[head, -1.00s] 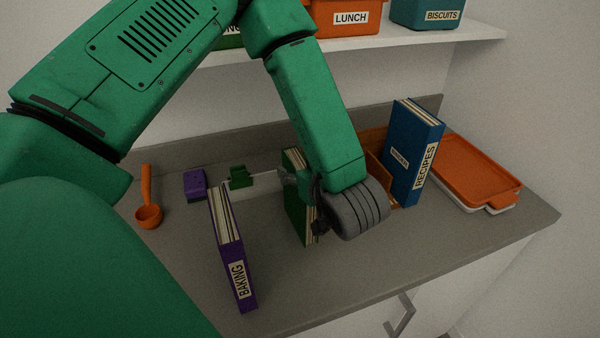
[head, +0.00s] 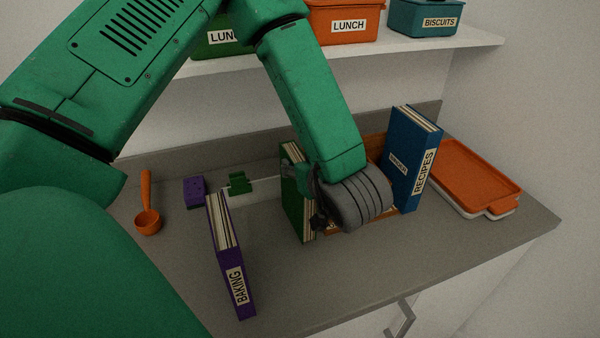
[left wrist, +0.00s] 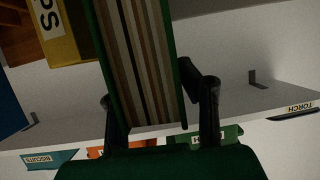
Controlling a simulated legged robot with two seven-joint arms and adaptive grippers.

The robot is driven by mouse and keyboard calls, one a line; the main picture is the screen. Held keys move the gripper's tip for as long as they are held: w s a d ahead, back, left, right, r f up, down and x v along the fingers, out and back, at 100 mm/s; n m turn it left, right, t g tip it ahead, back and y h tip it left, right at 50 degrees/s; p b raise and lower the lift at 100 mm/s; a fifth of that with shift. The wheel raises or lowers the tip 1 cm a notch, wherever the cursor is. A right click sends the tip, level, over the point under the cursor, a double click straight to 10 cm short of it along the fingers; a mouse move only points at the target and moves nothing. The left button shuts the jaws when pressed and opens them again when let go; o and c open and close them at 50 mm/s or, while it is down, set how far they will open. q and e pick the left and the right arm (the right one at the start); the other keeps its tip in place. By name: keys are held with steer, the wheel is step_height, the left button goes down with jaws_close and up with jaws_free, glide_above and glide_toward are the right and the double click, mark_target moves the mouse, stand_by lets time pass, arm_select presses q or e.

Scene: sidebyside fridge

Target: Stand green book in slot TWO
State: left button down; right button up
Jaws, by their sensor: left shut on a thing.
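The green book (head: 291,197) stands roughly upright near the left end of the orange-brown rack (head: 376,146). My left gripper (head: 310,198) is shut on it from the right. In the left wrist view the book's page edges (left wrist: 140,60) show between the two fingers (left wrist: 160,115). I cannot tell whether its bottom touches the counter. The blue RECIPES book (head: 408,165) stands at the rack's right end. A yellow book (left wrist: 58,35) shows beside the rack wood in the left wrist view. My wrist hides most of the rack, including its slots and any slot labels.
A purple BAKING book (head: 232,260) stands in front on the left of the counter (head: 290,290). An orange ladle (head: 147,218), a purple block (head: 195,190) and a green item (head: 239,183) lie behind it. Orange trays (head: 475,172) lie right. A shelf (head: 400,58) with bins hangs above.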

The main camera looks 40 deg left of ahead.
arm_select(q)
step_height(320, 180, up, 7)
steer(key=shift+d+f, duration=0.1)
steer(key=shift+d, duration=0.05)
steer(key=w+r+p, duration=0.3)
steer(key=w+r, duration=0.3)
steer(key=r, duration=0.4)
steer(key=w+d+b, duration=0.2)
steer(key=w+b, duration=0.2)
steer(key=w, duration=0.6)
step_height(320, 180, down, 18)
steer(key=t, duration=0.1)
steer(key=shift+m+p, duration=0.3)
steer(key=c, duration=1.2)
jaws_free()
steer(key=shift+f, duration=0.1)
steer(key=shift+o, duration=0.2)
